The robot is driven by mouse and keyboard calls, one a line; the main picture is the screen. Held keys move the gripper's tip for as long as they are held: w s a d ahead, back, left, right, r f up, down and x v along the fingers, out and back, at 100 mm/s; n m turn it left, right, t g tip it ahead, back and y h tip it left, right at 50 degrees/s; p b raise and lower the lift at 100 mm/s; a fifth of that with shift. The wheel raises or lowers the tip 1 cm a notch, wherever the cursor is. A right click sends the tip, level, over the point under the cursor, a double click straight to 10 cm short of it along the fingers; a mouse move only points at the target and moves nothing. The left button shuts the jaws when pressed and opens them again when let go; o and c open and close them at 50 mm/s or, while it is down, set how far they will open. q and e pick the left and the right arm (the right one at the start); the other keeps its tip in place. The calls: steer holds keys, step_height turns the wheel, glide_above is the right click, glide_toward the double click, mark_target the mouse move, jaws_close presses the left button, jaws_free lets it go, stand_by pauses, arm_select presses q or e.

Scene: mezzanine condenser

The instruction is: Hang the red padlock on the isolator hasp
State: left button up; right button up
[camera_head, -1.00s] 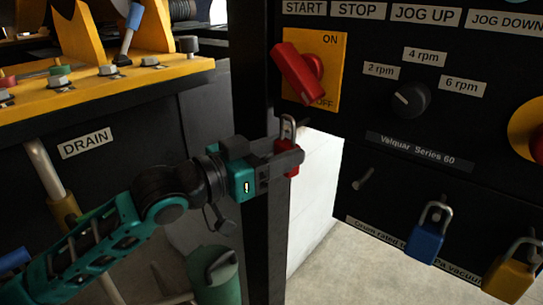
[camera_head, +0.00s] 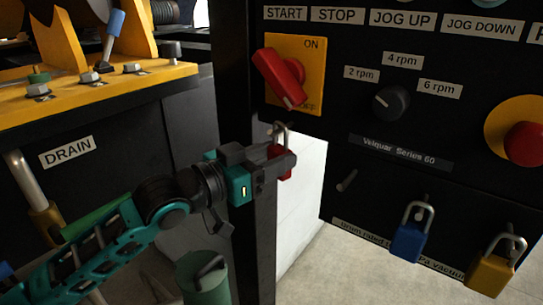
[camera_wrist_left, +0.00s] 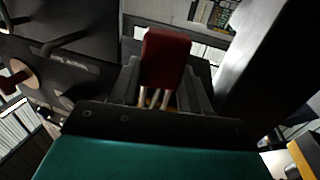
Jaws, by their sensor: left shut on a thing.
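The red padlock (camera_head: 286,175) is held in my left gripper (camera_head: 285,158), with its grey shackle (camera_head: 281,132) standing up above the fingers. The fingers hide part of the padlock body. In the left wrist view the red padlock (camera_wrist_left: 165,58) sits between the fingers. The isolator has a red handle (camera_head: 279,77) turned at a slant on a yellow plate (camera_head: 312,75). The shackle is below the plate, with a gap between them in the picture. I cannot make out the hasp clearly. My right gripper is not in view.
A blue padlock (camera_head: 409,242) and a yellow padlock (camera_head: 490,275) hang on the lower panel, with a bare peg (camera_head: 347,181) to their left. A black knob (camera_head: 391,102) and a red stop button (camera_head: 525,144) stand out from the panel. A dark post (camera_head: 240,120) rises behind the gripper.

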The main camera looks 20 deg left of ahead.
arm_select(q)
steer(key=o, duration=1.2)
steer(key=shift+s, duration=0.1)
steer(key=b+v, duration=0.1)
steer(key=v, duration=1.1)
steer(key=shift+s+a+b, duration=0.2)
steer(key=shift+s+b, duration=0.1)
steer(key=shift+s, duration=0.05)
steer(key=shift+r, duration=0.15)
